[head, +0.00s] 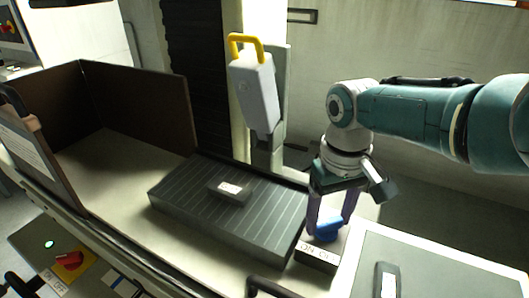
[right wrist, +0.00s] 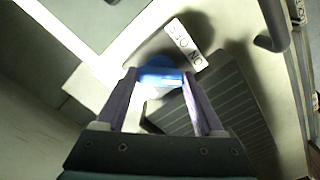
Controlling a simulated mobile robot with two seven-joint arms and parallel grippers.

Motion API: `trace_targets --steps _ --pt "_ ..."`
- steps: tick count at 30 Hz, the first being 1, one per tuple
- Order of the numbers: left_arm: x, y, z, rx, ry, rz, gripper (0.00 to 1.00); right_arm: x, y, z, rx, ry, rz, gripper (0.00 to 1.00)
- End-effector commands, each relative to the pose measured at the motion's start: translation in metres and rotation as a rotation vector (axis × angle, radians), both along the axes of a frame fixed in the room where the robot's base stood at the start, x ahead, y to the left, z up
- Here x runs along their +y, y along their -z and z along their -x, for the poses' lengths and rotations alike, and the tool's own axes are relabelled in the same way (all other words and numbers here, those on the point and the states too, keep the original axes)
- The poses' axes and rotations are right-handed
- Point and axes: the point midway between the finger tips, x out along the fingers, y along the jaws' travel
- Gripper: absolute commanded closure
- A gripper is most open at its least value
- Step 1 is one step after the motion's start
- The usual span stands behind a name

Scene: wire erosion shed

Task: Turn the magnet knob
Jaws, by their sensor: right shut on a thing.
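The blue knob (head: 325,232) sits at the right end of the dark, lined magnetic plate (head: 190,213), above a white label (head: 317,256) reading ON and partly covered letters. My right gripper (head: 328,226) comes down from above with a purple finger on each side of the knob, shut on it. In the right wrist view the knob (right wrist: 161,75) lies between the two fingertips, and the label (right wrist: 186,45) is beside it. The knob's pointer direction is not clear. My left gripper is not in view.
A small dark block (head: 230,191) with a white label lies on the plate. A grey unit with a yellow handle (head: 258,85) stands behind. A red switch (head: 69,261) is at the lower left. A pale panel (head: 425,268) is at the right.

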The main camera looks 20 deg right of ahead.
Motion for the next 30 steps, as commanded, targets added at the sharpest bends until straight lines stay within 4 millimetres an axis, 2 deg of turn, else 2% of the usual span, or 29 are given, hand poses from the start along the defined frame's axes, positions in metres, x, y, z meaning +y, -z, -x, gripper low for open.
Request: trace_targets --steps 8,9,17,25,30 --pt "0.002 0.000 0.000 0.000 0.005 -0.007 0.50 0.001 -0.001 0.000 0.001 0.005 -0.004 0.86" --pt "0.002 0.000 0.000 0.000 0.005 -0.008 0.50 0.001 -0.001 0.000 0.001 0.006 -0.004 0.29" --pt "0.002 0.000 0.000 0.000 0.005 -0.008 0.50 0.000 -0.001 0.000 0.000 0.003 -0.002 0.00" --pt "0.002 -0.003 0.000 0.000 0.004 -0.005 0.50 0.000 -0.004 0.000 -0.001 0.002 -0.001 0.00" --pt "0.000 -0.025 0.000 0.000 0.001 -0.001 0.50 0.000 -0.032 -0.001 -0.003 0.003 -0.001 0.00"
